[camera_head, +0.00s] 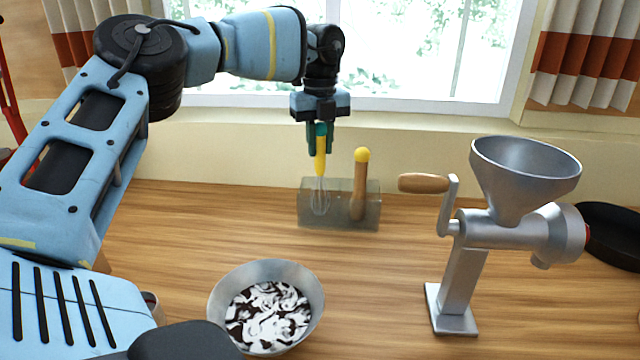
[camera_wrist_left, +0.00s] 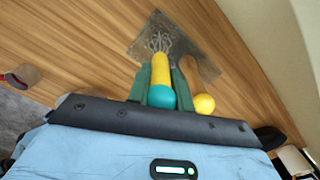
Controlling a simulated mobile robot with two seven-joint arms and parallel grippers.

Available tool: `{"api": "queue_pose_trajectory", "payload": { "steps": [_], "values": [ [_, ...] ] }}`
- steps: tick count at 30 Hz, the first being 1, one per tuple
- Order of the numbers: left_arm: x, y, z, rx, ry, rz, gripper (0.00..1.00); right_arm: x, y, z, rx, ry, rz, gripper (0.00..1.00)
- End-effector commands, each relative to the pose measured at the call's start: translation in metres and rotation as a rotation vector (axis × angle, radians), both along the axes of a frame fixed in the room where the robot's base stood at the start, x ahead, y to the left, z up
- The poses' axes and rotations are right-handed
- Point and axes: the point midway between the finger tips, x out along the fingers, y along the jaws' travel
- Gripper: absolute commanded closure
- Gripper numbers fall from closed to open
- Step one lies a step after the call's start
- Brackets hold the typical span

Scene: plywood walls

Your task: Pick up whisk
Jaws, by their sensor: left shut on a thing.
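The whisk (camera_head: 320,163) has a yellow handle with a teal end and thin wire loops. It hangs upright at the back of the counter, with its wires in front of or inside a clear grey holder (camera_head: 340,222); I cannot tell which. My left gripper (camera_head: 319,145) is shut on the top of the handle from above. In the left wrist view the whisk (camera_wrist_left: 161,72) lies between the two green fingers of the gripper (camera_wrist_left: 160,85), wires pointing at the holder (camera_wrist_left: 150,32). My right gripper is not in view.
A wooden tool with a yellow knob (camera_head: 361,180) stands in the holder just right of the whisk. A metal bowl (camera_head: 314,313) with dark and white contents is in front. A metal grinder (camera_head: 459,285) stands at right, and a black pan (camera_head: 610,240) beyond it.

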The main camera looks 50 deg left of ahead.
Motion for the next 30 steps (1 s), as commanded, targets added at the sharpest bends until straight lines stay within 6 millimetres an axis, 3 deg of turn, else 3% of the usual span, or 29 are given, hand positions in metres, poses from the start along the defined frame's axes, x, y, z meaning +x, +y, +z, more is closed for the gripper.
{"api": "queue_pose_trajectory", "payload": {
  "steps": [14, 30],
  "values": [
    [0.001, 0.000, 0.012, 0.002, -0.002, 0.000, 1.00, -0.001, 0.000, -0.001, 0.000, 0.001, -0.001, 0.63],
    [0.000, 0.000, 0.103, 0.001, -0.004, 0.001, 1.00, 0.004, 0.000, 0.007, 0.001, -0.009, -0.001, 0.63]
  ]
}}
